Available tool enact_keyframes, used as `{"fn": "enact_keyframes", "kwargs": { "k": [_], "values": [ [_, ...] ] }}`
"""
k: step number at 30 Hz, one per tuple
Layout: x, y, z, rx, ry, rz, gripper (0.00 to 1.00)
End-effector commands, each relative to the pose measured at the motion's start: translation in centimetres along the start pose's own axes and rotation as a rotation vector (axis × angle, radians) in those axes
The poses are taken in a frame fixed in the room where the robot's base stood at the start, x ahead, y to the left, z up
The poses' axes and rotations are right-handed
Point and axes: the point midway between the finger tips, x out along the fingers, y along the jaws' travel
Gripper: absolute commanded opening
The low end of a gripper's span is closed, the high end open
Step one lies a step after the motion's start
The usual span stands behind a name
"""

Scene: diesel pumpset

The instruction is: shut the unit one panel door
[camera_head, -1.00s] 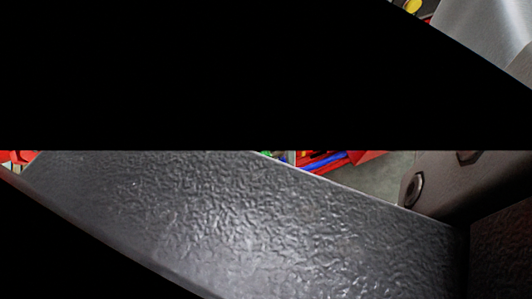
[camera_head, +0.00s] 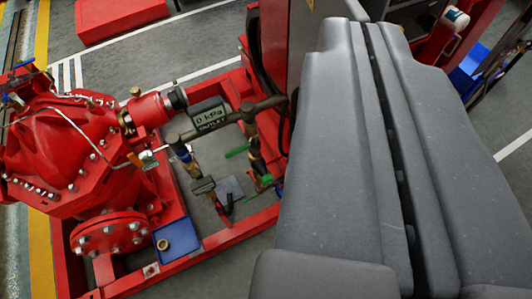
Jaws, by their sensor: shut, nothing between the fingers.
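My gripper (camera_head: 366,24) fills the right side of the view as two long grey fingers. They lie side by side with a narrow dark slit between them, shut and empty. Behind the fingertips stands a dark grey panel or cabinet (camera_head: 301,40), mostly hidden by my gripper. I cannot tell whether this is the unit one panel or where its door is. I cannot tell whether the fingertips touch it.
A red pump (camera_head: 75,150) on a red base frame (camera_head: 228,232) fills the left. A blue tray (camera_head: 178,238) sits below.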

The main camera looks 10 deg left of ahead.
Motion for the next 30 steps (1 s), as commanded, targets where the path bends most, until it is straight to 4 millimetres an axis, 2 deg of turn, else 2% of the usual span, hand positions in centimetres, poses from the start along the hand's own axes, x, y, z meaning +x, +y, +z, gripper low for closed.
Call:
{"fn": "enact_keyframes", "kwargs": {
  "k": [10, 14, 17, 24, 30],
  "values": [
    [0.1, 0.0, 0.1, -0.004, -0.004, 0.003, 0.00],
    [1.8, -0.3, 1.4, -0.048, -0.059, 0.030, 0.00],
    [4.4, -0.3, 4.1, -0.125, -0.162, 0.081, 0.00],
    [10.7, -0.7, 12.2, -0.389, -0.470, 0.282, 0.00],
    [14.1, -1.5, 17.5, -0.615, -0.673, 0.477, 0.00]
  ]
}}
